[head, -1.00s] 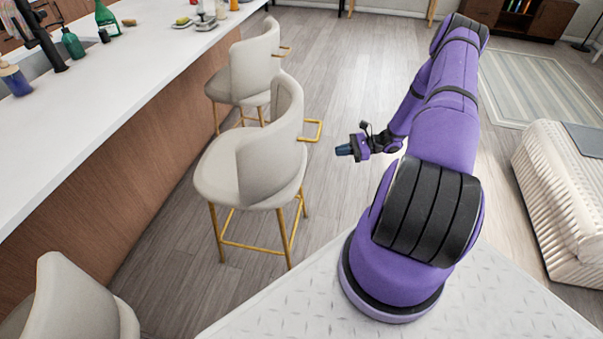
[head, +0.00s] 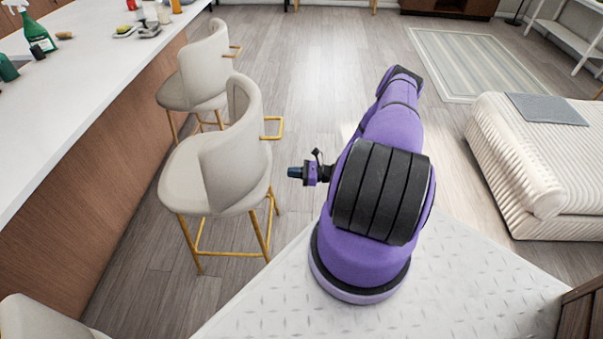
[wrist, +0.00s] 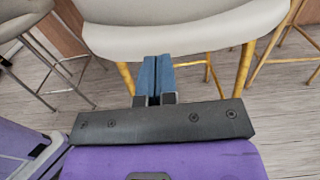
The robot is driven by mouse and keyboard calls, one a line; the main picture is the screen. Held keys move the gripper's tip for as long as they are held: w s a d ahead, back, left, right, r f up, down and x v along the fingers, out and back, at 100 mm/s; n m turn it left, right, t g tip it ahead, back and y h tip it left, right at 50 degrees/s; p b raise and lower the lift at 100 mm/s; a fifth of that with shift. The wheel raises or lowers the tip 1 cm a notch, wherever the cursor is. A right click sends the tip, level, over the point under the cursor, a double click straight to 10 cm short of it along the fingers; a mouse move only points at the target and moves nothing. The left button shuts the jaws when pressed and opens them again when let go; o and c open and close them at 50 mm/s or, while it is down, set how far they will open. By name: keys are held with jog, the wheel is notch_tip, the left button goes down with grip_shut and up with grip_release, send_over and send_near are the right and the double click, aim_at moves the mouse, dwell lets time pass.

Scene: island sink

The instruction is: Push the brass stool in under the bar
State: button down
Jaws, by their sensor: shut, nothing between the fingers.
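A cream stool with brass legs (head: 185,182) stands upright on the floor beside the bar (head: 75,70), its back towards me and a brass loop (head: 279,128) behind it. Its seat is clear of the bar's wooden front. My gripper (head: 291,172) is shut and empty, just right of the stool's back, with a small gap in the head view. In the wrist view the blue fingertips (wrist: 155,60) point at a cream stool (wrist: 170,38) and overlap its lower edge; I cannot tell contact there.
A similar stool (head: 205,70) stands farther along the bar, and part of another (head: 40,318) shows at bottom left. A ribbed cream bench (head: 510,165) stands at right. Bottles and small items are on the bar. Floor beyond the gripper is clear.

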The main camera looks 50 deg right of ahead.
aim_at(267, 171)
jog(key=x, duration=0.7)
jog(key=shift+w+a, duration=0.3)
